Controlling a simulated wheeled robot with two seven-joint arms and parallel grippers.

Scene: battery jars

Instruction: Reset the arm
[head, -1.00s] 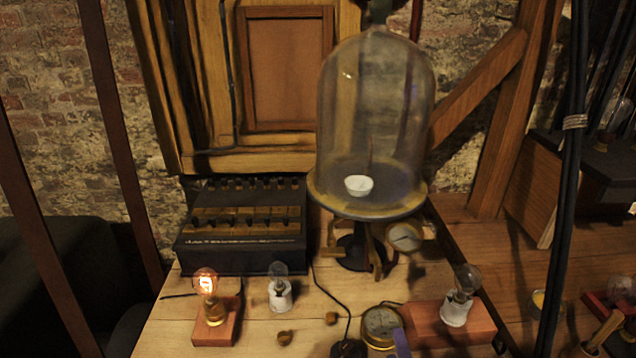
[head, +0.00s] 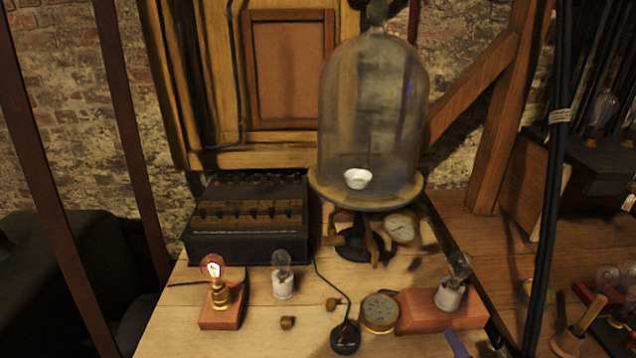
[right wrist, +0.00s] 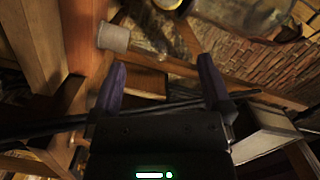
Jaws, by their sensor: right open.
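My right gripper (right wrist: 158,78) is open in the right wrist view, its two purple fingers spread with nothing between them. In the head view only a purple fingertip (head: 456,343) clearly shows at the bottom edge, just below the red wooden block (head: 415,312). My left gripper is not in view.
An unlit bulb in a white socket (head: 449,298) stands on that block; a brass gauge (head: 379,312) is beside it. A lit bulb (head: 214,267), another white-socketed bulb (head: 283,285), a black key box (head: 247,245) and a glass bell jar (head: 372,120) stand further left and back.

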